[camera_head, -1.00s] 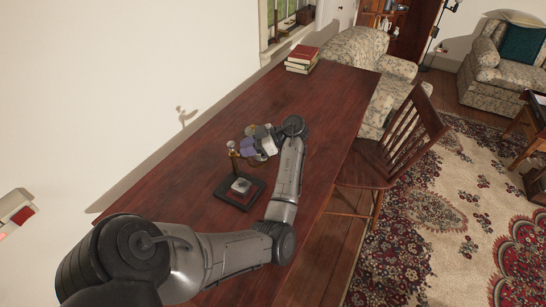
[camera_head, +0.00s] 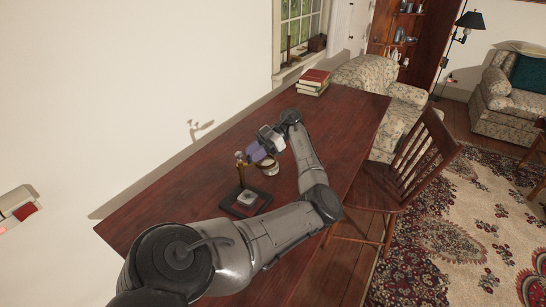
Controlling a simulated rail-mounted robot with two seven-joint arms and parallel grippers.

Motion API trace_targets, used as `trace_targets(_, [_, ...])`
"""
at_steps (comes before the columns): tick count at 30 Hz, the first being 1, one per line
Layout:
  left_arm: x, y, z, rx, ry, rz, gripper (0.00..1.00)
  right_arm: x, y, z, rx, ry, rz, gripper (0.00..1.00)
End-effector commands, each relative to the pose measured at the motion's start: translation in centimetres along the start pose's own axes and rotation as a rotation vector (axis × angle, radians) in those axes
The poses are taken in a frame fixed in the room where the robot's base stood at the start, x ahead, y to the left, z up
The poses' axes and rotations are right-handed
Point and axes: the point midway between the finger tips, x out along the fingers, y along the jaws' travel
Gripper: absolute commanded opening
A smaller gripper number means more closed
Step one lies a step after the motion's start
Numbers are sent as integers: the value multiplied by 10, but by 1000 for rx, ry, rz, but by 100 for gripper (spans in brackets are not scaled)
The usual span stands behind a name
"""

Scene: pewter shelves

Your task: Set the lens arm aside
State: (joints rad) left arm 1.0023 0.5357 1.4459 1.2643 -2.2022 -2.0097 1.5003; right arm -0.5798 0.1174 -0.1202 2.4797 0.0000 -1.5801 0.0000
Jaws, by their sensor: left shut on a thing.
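A stand with a dark square base (camera_head: 262,207) and an upright brass post (camera_head: 240,174) is on the wooden table. A small pale object (camera_head: 247,198) sits on the base. The lens arm's round lens (camera_head: 267,168) shows to the right of the post, above the table's surface in the picture. My left gripper (camera_head: 256,152), with purple fingers, is shut on the lens arm just right of the post top; the fingers hide much of the arm. My right gripper is not in view.
The long wooden table (camera_head: 170,205) is mostly clear. Books (camera_head: 313,82) are stacked at its far end, below a window. A wooden chair (camera_head: 405,180) stands close along the right edge. A wall runs along the left side.

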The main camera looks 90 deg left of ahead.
Motion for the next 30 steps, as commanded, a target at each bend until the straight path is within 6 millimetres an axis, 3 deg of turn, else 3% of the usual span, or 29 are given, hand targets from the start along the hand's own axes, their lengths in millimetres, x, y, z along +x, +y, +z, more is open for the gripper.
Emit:
trace_targets(13, [2, 2, -3, -9, 2, -13, 0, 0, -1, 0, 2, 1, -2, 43])
trace_targets(14, [2, 2, -3, -9, 2, -13, 23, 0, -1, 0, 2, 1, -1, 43])
trace_targets(21, [2, 2, -2, -7, 1, -12, 46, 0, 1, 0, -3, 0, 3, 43])
trace_targets(30, [2, 3, -2, -7, 0, -13, 48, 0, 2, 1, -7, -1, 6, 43])
